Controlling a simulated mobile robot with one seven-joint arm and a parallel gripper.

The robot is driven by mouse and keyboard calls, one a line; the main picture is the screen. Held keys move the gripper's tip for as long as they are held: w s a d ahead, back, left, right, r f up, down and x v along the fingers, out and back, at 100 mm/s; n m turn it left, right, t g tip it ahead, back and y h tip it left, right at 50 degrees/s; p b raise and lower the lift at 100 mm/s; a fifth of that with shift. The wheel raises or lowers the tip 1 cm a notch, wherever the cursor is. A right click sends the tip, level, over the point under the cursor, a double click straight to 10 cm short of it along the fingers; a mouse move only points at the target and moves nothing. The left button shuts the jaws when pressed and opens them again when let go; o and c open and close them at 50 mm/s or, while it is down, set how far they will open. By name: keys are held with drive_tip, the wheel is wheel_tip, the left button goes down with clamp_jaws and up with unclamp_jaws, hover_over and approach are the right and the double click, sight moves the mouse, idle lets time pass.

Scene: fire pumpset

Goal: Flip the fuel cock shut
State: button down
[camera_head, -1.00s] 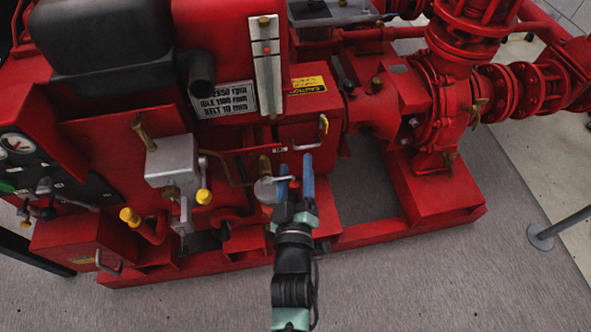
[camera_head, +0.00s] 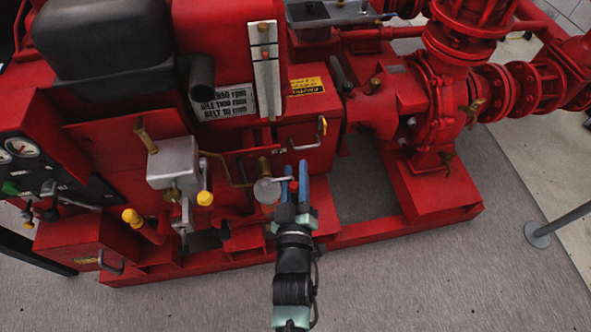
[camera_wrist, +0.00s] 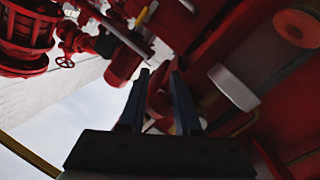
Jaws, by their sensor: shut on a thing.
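The fuel cock's small red handle (camera_head: 294,186) shows between my blue fingers, beside a round grey metal bowl (camera_head: 266,191) low on the engine's front. My gripper (camera_head: 296,168) reaches in from the front and is shut on the handle, one finger on each side. In the wrist view my two dark fingers (camera_wrist: 159,88) point inward with a red part between them. The grey bowl there is at the right (camera_wrist: 235,86). The fingers and the dark image hide most of the cock's body and the lever's exact angle.
A brass fitting (camera_head: 264,166) and bent pipe are just above the bowl. The red base rail (camera_head: 345,238) runs below. Grey floor in front is clear.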

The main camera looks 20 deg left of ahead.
drive_tip(key=c, duration=0.8)
unclamp_jaws()
drive_tip(key=shift+a+r, duration=0.25)
drive_tip(key=shift+o, duration=0.9)
drive_tip(key=shift+d+f, duration=0.1)
drive_tip(key=p+v, duration=0.4)
drive_tip(key=v, duration=0.9)
drive_tip(key=shift+w, duration=0.1)
